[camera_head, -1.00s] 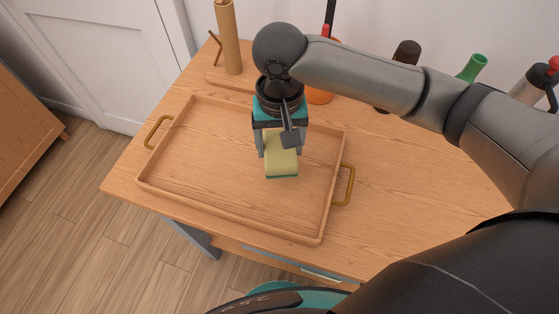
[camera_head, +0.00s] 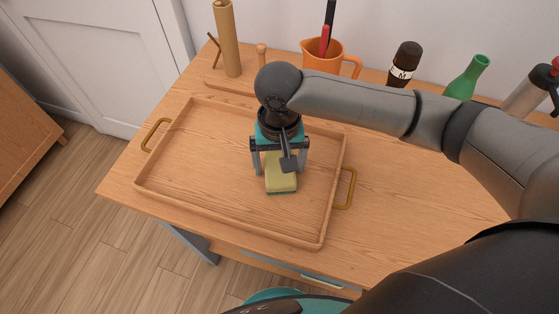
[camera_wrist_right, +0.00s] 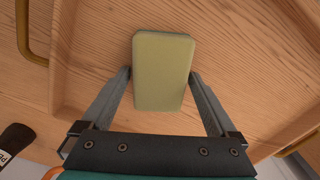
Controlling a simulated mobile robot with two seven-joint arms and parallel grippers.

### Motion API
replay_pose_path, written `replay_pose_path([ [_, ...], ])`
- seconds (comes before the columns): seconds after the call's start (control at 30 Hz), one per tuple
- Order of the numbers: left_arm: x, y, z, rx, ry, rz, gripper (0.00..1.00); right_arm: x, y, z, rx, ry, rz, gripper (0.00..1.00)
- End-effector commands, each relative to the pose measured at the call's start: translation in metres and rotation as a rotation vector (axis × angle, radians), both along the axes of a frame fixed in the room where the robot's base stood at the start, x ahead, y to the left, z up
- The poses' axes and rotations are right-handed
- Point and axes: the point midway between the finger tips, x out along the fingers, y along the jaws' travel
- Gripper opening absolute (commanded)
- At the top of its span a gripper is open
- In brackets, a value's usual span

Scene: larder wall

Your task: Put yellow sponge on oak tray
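The yellow sponge (camera_head: 281,178), with a thin green layer along its lower edge, lies on the floor of the oak tray (camera_head: 210,165), right of its middle. In the right wrist view the sponge (camera_wrist_right: 163,72) shows its plain yellow face over the wood. My right gripper (camera_head: 280,168) is above the sponge, its fingers open on either side of it. In the wrist view my right gripper's fingertips (camera_wrist_right: 161,72) stand apart, with small gaps beside the sponge. My left gripper is not in view.
The tray has brass handles (camera_head: 345,188) at both ends. Along the back stand a paper-roll holder (camera_head: 228,40), an orange jug (camera_head: 340,60), a dark bottle (camera_head: 404,62), a green bottle (camera_head: 466,78) and a grey-and-black bottle (camera_head: 528,92). The table right of the tray is clear.

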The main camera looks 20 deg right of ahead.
Motion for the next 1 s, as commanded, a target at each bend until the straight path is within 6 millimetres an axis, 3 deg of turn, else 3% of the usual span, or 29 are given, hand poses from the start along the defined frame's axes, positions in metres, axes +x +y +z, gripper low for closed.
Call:
replay_pose_path([
  [0.37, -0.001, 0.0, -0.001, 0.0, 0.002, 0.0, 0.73, 0.0, 0.0, 0.005, 0.001, -0.001, -0.001, 1.0],
  [0.8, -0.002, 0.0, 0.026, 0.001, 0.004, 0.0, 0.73, 0.001, 0.001, 0.094, 0.002, -0.002, 0.0, 1.0],
  [1.0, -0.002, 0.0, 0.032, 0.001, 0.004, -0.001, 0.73, 0.001, 0.001, 0.118, 0.001, 0.0, 0.0, 1.0],
])
